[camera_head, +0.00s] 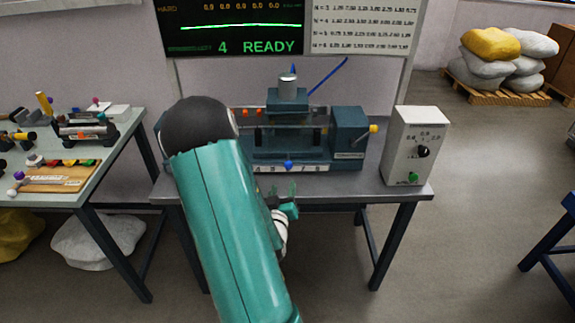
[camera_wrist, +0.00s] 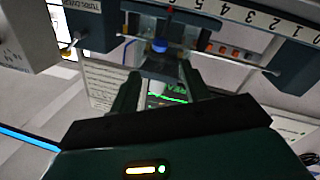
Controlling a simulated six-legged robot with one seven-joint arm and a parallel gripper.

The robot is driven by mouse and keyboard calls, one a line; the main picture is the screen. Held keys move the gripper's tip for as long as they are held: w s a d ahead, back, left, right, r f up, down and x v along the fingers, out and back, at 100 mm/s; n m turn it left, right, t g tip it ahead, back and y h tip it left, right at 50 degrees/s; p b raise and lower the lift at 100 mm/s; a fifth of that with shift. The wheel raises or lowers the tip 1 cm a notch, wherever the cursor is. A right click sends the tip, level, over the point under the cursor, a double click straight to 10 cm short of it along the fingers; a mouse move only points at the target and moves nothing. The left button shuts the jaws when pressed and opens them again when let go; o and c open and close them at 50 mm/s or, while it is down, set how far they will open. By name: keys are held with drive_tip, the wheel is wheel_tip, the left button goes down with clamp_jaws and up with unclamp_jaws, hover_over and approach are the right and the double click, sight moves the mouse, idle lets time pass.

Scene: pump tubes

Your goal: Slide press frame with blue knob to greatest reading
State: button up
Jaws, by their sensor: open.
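The dark blue-grey press frame (camera_head: 287,112) stands in the middle of the bench device in the head view, with a grey cylinder on top. The small blue knob (camera_head: 288,165) sits low at its front, by a white numbered scale (camera_head: 318,168). In the wrist view the blue knob (camera_wrist: 160,46) appears upside down, just beyond the fingertips, with the numbered scale (camera_wrist: 245,17) to its upper right. My gripper (camera_wrist: 160,80) is open, its two fingers apart below the knob in the picture and not touching it. In the head view my gripper (camera_head: 280,196) is partly hidden by my arm.
A white box with a black dial (camera_head: 415,145) stands on the right of the metal bench (camera_head: 370,188). A screen (camera_head: 235,30) reading "4 READY" hangs behind. A cluttered side table (camera_head: 100,150) is at left. My arm hides the device's left part.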

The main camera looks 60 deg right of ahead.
sight(287, 167)
drive_tip(key=x, duration=1.2)
drive_tip(key=shift+w+d, duration=0.15)
drive_tip(key=shift+d, duration=0.05)
clamp_jaws()
